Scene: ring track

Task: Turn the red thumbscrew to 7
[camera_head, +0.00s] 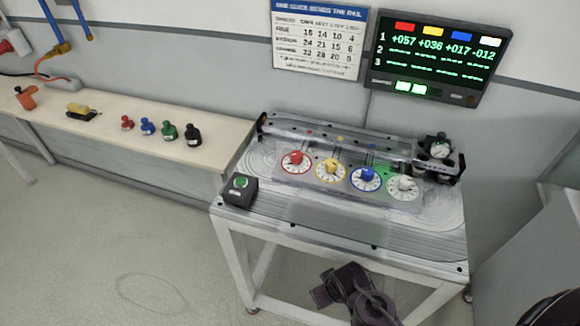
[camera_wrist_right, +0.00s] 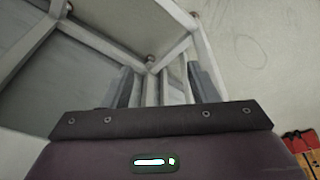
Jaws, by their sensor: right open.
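The red thumbscrew (camera_head: 295,157) sits on a white dial with a red rim, leftmost in a row on the grey table fixture. Its dial marks are too small to read. Yellow (camera_head: 331,165), blue (camera_head: 367,174) and pale (camera_head: 404,184) thumbscrews stand to its right on similar dials. No gripper touches them. My right gripper (camera_wrist_right: 165,78) is open and empty in the right wrist view, with table legs and floor beyond its fingers. In the head view, purple parts of my arm show low in front of the table, with fingers unclear. My left gripper is not identifiable.
The wall screen (camera_head: 440,58) reads +057 under red, with +036, +017 and -012 beside it. A green-button box (camera_head: 239,190) stands at the table's left corner. A gauge (camera_head: 439,147) stands at back right. Several small weights (camera_head: 169,130) stand on the left bench.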

